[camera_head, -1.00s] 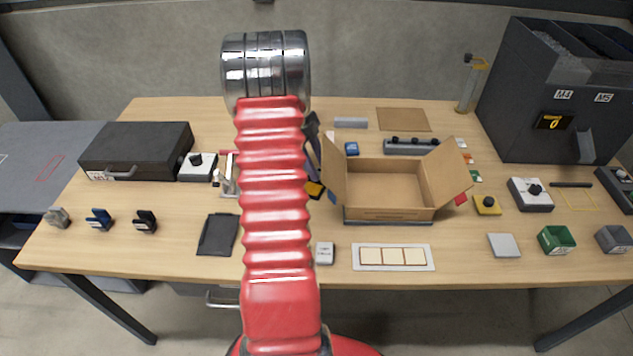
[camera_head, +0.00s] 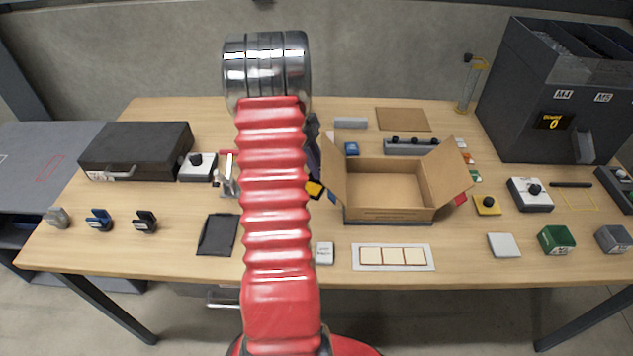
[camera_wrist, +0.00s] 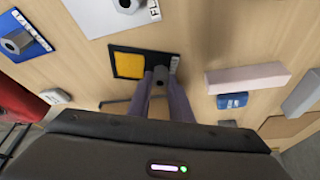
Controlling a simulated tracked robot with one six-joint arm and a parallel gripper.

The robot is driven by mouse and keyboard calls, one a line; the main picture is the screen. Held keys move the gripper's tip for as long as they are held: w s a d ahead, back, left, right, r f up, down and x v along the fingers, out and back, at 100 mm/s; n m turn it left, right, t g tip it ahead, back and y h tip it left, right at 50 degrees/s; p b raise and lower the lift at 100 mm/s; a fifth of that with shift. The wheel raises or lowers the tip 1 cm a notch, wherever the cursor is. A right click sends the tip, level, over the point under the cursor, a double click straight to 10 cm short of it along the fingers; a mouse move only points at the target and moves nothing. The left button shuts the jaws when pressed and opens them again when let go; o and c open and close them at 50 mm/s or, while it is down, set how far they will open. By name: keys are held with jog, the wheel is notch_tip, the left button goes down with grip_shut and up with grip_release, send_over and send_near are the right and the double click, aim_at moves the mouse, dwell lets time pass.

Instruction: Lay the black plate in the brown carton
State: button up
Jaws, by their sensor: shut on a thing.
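The black plate (camera_wrist: 120,50) carries a yellow square and shows in the wrist view at the tips of my gripper's fingers (camera_wrist: 160,78). The fingers are shut on its grey grip. In the head view my red arm hides most of the plate; a black and yellow corner (camera_head: 315,189) shows just left of the carton. The height of the plate over the table is hard to tell. The brown carton (camera_head: 390,214) stands open on the table, flaps spread, its visible inside empty.
The carton's left flap (camera_head: 334,172) stands close to the plate's visible corner. A white panel (camera_head: 420,265) lies in front of the carton, a grey fixture (camera_head: 411,147) behind it. A dark flat tray (camera_head: 218,234) lies left of my arm. A dark feeder (camera_head: 540,110) stands at right.

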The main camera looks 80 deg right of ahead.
grip_shut()
jog(key=shift+r, duration=0.1)
